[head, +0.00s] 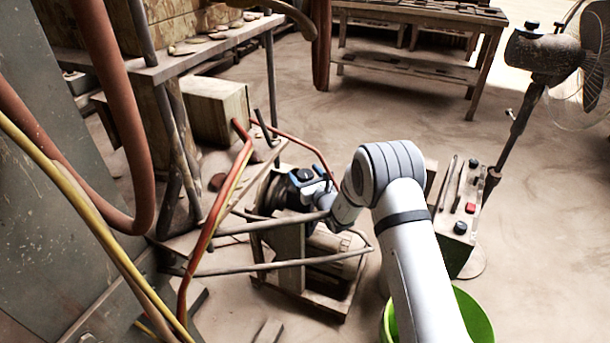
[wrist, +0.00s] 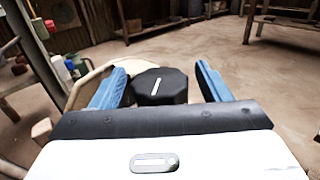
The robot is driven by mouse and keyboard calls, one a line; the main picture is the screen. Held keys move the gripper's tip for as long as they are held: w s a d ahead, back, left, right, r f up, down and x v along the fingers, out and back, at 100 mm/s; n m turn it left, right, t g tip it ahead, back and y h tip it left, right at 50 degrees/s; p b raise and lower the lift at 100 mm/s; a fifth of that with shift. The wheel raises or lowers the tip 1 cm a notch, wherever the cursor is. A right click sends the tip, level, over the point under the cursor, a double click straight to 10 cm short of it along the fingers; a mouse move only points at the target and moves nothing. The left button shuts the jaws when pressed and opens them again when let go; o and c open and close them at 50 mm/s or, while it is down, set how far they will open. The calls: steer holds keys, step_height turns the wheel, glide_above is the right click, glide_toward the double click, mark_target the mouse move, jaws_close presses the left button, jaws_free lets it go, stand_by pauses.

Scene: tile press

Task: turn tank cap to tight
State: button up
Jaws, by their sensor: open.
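The black many-sided tank cap (wrist: 160,85) shows in the wrist view, with a short white line on top that slants up to the right. My gripper (wrist: 161,70) is open, with one blue finger on each side of the cap. A tan rounded body (wrist: 84,88), perhaps the tank, shows beyond the left finger. In the head view my gripper (head: 312,180) is at the machine with the dark round part; my wrist and arm partly hide it, and I cannot make out the cap there.
Bent metal rails (head: 290,268) surround the machine low down. Red and yellow hoses (head: 215,215) hang to its left. A green bucket (head: 474,315) is beside my arm. Open floor lies behind.

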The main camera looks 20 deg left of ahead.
mark_target(309, 179)
steer(key=p+v, duration=0.1)
steer(key=v, duration=0.6)
steer(key=shift+s+d, duration=0.3)
